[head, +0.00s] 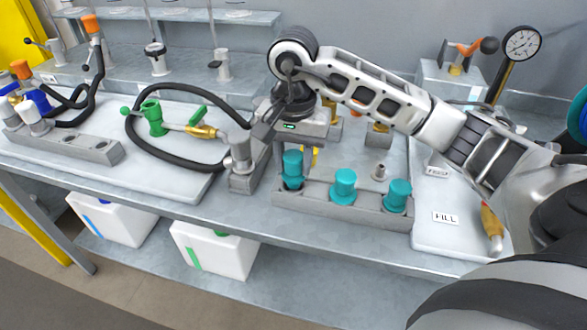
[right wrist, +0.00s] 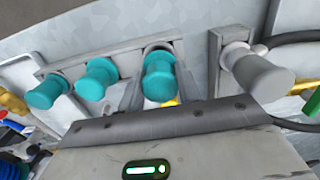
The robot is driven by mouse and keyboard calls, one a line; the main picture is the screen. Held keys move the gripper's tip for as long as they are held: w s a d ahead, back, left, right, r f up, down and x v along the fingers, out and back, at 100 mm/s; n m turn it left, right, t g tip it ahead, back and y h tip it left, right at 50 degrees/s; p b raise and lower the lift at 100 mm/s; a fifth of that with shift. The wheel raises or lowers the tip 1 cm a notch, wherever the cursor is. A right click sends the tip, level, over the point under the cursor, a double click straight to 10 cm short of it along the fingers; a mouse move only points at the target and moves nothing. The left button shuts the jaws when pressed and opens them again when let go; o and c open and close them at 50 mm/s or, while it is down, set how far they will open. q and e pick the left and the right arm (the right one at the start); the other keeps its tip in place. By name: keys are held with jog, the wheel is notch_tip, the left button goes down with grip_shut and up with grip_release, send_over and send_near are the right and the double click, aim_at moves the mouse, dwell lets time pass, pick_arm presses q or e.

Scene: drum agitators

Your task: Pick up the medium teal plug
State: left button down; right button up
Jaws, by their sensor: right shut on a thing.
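Three teal plugs stand along a grey rack (head: 330,208) on the bench: a left one (head: 293,161), a middle one (head: 344,184) and a right one (head: 398,192). They look close in size. My right gripper (head: 298,158) reaches down behind the left plug and is shut on it; its fingers are mostly hidden. In the right wrist view the held plug (right wrist: 159,78) is central, in front of the gripper body, with the other teal plugs (right wrist: 97,78) to its left. Whether the held plug is clear of its hole I cannot tell. My left gripper is out of view.
A grey plug (head: 240,150) in a grey block stands just left of the rack; it also shows in the right wrist view (right wrist: 262,74). A black hose with a green valve (head: 154,118) lies further left. A white board with a FILL label (head: 446,217) lies right.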

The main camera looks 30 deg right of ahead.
jog(key=w+a+r, duration=0.4)
jog(key=a+r, duration=0.6)
jog(key=a, duration=0.3)
jog(key=shift+w+a+r, duration=0.2)
jog(key=shift+r, duration=0.15)
